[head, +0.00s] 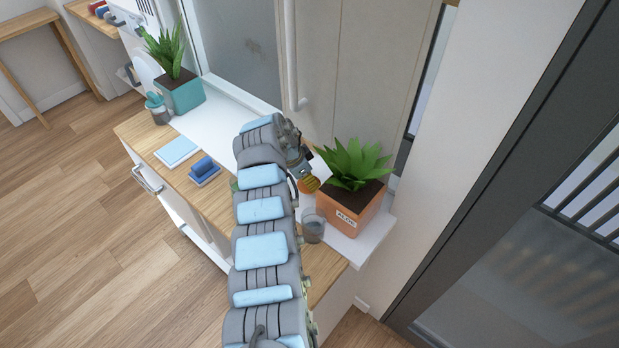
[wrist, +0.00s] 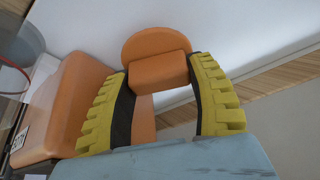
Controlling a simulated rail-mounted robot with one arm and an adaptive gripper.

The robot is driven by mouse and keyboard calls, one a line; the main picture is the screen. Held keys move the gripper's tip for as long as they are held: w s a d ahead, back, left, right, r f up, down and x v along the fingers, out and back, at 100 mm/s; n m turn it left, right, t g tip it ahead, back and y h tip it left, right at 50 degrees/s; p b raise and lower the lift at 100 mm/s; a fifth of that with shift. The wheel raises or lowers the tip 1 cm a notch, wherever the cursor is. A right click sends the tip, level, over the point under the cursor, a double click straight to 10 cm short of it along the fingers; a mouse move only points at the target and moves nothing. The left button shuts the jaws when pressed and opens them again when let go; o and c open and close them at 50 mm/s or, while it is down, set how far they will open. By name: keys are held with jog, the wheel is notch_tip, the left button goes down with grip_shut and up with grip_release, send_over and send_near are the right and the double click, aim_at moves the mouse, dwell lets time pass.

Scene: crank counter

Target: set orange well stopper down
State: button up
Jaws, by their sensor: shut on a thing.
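The orange well stopper (wrist: 157,66) has a rounded disc and a blocky grip. In the wrist view my gripper (wrist: 158,82) has its two yellow ribbed fingers on either side of the grip and is shut on it. The disc points away from my palm, toward a white surface (wrist: 240,35). I cannot tell whether the disc touches that surface. In the head view my gripper (head: 309,184) is beside the orange pot, over the white ledge, and my arm hides much around it. Only a little orange of the stopper shows there.
The orange aloe pot (head: 352,207) stands close to the right of my gripper. A clear glass (head: 313,226) stands just in front of it. Further left are a blue block (head: 204,169), a pale blue pad (head: 177,151) and a teal planter (head: 184,93). The white ledge near the planter is clear.

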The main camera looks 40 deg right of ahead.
jog(key=shift+d+f, duration=0.15)
jog(key=shift+f, duration=0.35)
jog(key=shift+f, duration=0.15)
jog(key=o, duration=1.2)
jog(key=b+v, duration=0.1)
jog(key=v, duration=1.1)
jog(key=shift+w+b, duration=0.1)
jog(key=shift+b, duration=0.2)
